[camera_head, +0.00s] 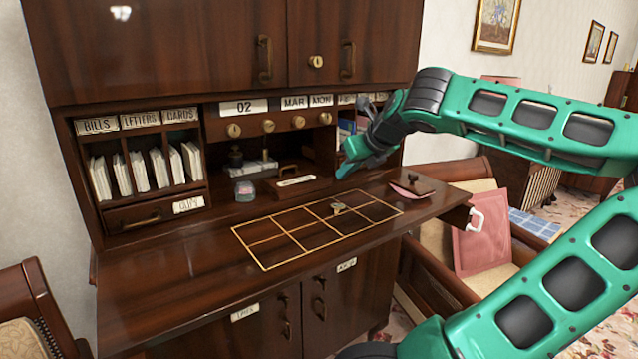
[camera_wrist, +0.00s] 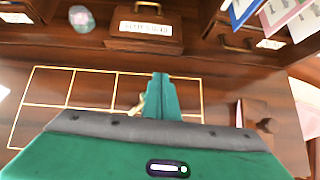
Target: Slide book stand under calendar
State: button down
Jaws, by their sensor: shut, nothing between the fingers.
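The calendar (camera_head: 270,106) is the row of white cards reading 02, MAR and MON, set above brass knobs in the desk hutch. Below it is an open compartment. A small dark wooden piece with a handle and white label (camera_head: 297,182), likely the book stand, sits at the front of this compartment. It also shows at the top of the wrist view (camera_wrist: 145,28); its label is not readable. My green gripper (camera_head: 343,172) is just right of it, shut and empty, apart from it. In the wrist view the closed fingertips (camera_wrist: 160,78) are over the desktop, in front of the piece.
A brass key-like item (camera_head: 338,208) lies on the gold-lined grid. A wooden blotter-like item (camera_head: 411,187) is at right. Letter slots (camera_head: 145,170) fill the left. The front desktop is clear.

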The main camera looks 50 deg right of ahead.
aim_at(319, 184)
jog(key=x, duration=0.8)
jog(key=shift+w, duration=0.1)
jog(key=shift+w+d+f, duration=0.15)
jog(key=shift+w+d, duration=0.05)
jog(key=shift+w, duration=0.7)
jog(key=shift+w+d, duration=0.2)
jog(key=shift+w, duration=0.3)
jog(key=shift+w+d, duration=0.2)
jog(key=shift+w, duration=0.35)
jog(key=shift+d, duration=0.1)
